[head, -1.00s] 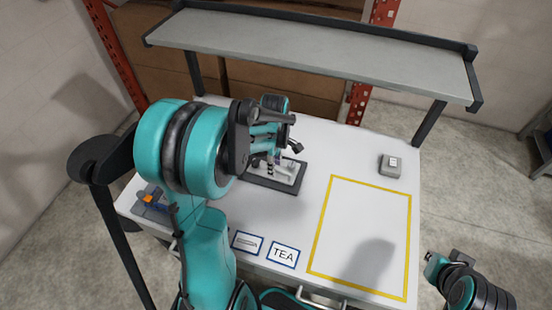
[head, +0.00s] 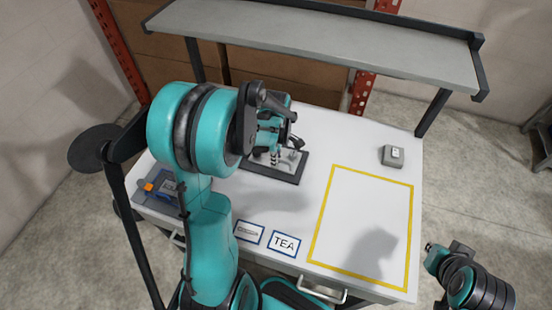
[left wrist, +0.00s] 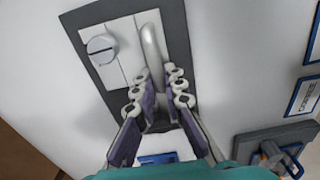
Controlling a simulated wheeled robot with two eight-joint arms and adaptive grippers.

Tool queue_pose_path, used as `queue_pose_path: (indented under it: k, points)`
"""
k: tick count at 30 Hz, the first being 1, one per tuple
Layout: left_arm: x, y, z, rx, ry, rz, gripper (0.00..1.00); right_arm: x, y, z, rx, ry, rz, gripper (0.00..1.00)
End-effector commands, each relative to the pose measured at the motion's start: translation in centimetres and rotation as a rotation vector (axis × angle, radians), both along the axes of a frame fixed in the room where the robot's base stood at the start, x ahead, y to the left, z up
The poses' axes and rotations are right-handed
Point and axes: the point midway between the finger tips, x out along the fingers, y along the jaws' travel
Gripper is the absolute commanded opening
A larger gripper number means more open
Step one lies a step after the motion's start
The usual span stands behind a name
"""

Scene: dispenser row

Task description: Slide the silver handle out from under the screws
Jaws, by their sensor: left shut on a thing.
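The silver handle (left wrist: 150,42) is a smooth, curved bar on a pale, plated fixture with a dark base (left wrist: 78,30) in the left wrist view. A large slotted screw (left wrist: 102,48) sits on the fixture beside it. My left gripper (left wrist: 160,85) is shut on the near end of the silver handle, its ringed fingertips on both sides of it. In the head view my left gripper (head: 276,150) is low over the fixture (head: 285,175) and hides much of it. My right gripper (head: 432,252) is off the table's right side, too small to read.
A yellow-outlined area (head: 328,205) on the white table is empty. A small grey box (head: 392,156) stands behind it. A TEA card (head: 285,242) and a picture card (head: 249,232) lie in front. A dark tray (head: 148,204) is at left. A shelf (head: 320,42) spans the back.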

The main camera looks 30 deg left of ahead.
Motion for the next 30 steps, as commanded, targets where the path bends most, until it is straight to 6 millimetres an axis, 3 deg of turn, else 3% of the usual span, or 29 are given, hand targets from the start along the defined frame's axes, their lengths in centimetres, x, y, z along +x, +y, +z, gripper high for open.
queue_pose_path:
  k: [7,30]
  points:
    - [-0.4,-0.1,0.2,0.0,0.0,0.0,0.0,0.0,0.0,0.0,0.0,0.0,0.0,0.0]
    - [-4.3,-1.0,0.2,0.0,0.0,0.0,0.0,0.0,0.0,0.0,0.0,0.0,0.0,0.0]
